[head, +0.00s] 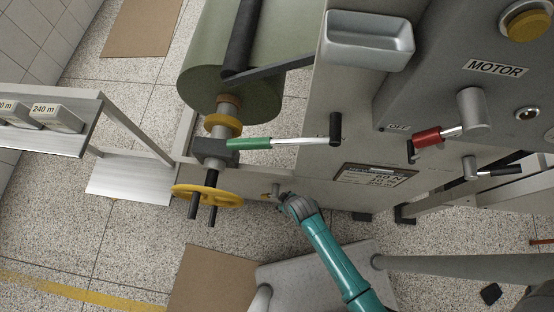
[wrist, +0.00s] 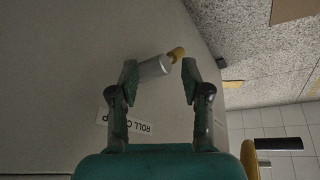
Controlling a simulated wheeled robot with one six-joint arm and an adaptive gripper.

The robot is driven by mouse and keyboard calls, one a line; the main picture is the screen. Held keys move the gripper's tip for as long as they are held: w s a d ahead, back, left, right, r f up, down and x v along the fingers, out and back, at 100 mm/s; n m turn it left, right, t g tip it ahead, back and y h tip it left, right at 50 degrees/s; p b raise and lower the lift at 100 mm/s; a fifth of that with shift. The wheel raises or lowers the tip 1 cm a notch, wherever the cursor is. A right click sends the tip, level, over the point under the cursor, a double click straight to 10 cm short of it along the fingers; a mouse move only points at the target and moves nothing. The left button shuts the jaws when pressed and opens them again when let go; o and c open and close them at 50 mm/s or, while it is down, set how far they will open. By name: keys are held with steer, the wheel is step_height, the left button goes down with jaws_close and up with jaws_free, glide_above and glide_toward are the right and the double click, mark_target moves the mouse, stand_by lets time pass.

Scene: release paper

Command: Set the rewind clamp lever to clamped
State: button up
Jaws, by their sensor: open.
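A small lever with a silver cylindrical body (wrist: 152,69) and a yellow end (wrist: 176,54) stands out from the grey machine wall in the wrist view. A partly covered label, "ROLL C…P" (wrist: 140,125), is on the wall near it. In the head view the lever (head: 275,189) is small beside my gripper (head: 282,197), and its setting cannot be told. My gripper is open, its two fingers (wrist: 160,72) on either side of the silver body in the picture. No grip shows, and whether they touch it cannot be told.
A yellow handwheel (head: 190,190) is left of my gripper. A green-handled lever (head: 250,143) is above it, by the paper roll (head: 215,75). A red-handled lever (head: 427,137) is on the motor panel. A grey platform (head: 310,275) is below; speckled floor (head: 130,235) is open at left.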

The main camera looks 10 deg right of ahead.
steer(key=x, duration=1)
steer(key=shift+w+f, duration=0.15)
steer(key=shift+f, duration=0.15)
steer(key=shift+a, duration=0.15)
steer(key=shift+c, duration=0.3)
jaws_close()
steer(key=shift+o, duration=0.3)
jaws_free()
steer(key=shift+r, duration=0.1)
steer(key=v, duration=1.2)
